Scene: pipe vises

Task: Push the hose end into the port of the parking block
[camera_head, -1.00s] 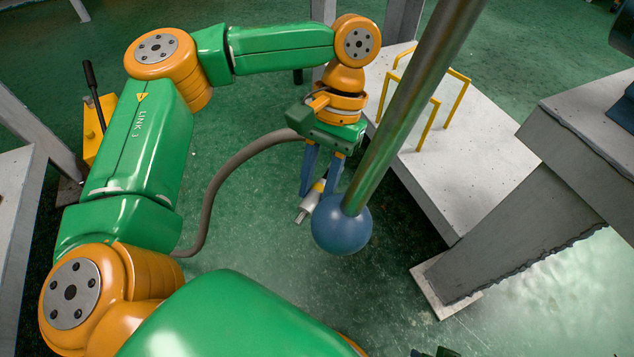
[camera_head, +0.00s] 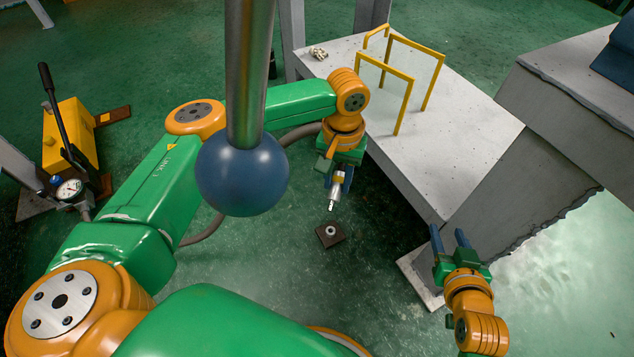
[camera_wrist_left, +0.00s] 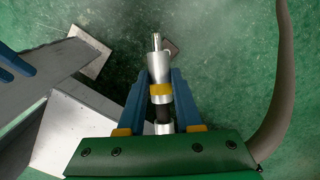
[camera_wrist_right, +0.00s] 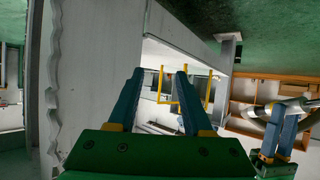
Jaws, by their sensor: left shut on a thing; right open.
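The hose end (camera_head: 335,192), a silver fitting with a yellow band, is held by my left gripper (camera_head: 340,182), tip pointing down. In the left wrist view the hose end (camera_wrist_left: 160,72) sits between the blue fingers with its silver tip beyond them. The parking block (camera_head: 329,238), small and dark brown with a pale ring port on top, lies on the green floor below the tip, apart from it. In the left wrist view the block (camera_wrist_left: 172,46) is partly hidden behind the tip. My right gripper (camera_head: 449,234) is open and empty, to the right of the block.
A blue ball (camera_head: 242,174) on a metal pole hangs in front of my left arm. A grey platform (camera_head: 440,150) with yellow rails (camera_head: 412,82) and a grey beam (camera_head: 510,210) stand right. A yellow pump (camera_head: 70,135) with a lever is at left. The brown hose (camera_head: 205,232) runs behind my left arm.

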